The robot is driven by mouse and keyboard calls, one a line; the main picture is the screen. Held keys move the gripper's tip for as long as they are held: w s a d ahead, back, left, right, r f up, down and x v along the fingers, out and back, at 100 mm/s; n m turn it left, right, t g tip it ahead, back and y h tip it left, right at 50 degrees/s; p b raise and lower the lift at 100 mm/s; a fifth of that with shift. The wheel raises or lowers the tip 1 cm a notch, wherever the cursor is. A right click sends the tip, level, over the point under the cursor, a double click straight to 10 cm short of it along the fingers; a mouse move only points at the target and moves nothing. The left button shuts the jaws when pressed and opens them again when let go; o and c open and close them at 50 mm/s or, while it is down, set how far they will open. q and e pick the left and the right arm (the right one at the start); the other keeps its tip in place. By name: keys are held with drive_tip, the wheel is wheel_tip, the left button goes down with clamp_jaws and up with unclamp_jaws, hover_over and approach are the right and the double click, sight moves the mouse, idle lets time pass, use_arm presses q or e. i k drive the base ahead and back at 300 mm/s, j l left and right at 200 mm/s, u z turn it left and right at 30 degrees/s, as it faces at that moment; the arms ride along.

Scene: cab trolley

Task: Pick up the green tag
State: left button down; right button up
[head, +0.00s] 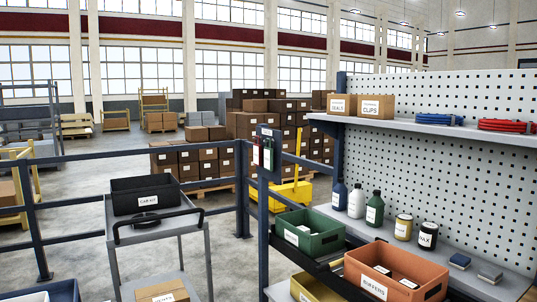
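A green-edged tag (268,155) hangs on the dark blue post near the middle of the head view, high on the railing. A similar tag with red on it (256,154) hangs just left of it. Both tags are small, and their print is too small to read. Neither of my grippers shows in this view.
A grey trolley (186,246) with a black labelled bin (147,193) stands left of the post. A shelf unit with a pegboard (440,170), bottles, a green bin (307,232) and an orange bin (396,270) stands right. Blue rails (120,155) run behind the trolley.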

sight(267, 151)
drive_tip(key=i+z, duration=0.2)
drive_tip(key=i, duration=0.5)
drive_tip(key=i+z, duration=0.2)
drive_tip(key=i, duration=0.45)
drive_tip(key=i+j+z, duration=0.15)
drive_tip(key=i+j, duration=0.25)
drive_tip(key=i+j+z, duration=0.15)
drive_tip(key=i+j, duration=0.2)
drive_tip(key=j, duration=0.3)
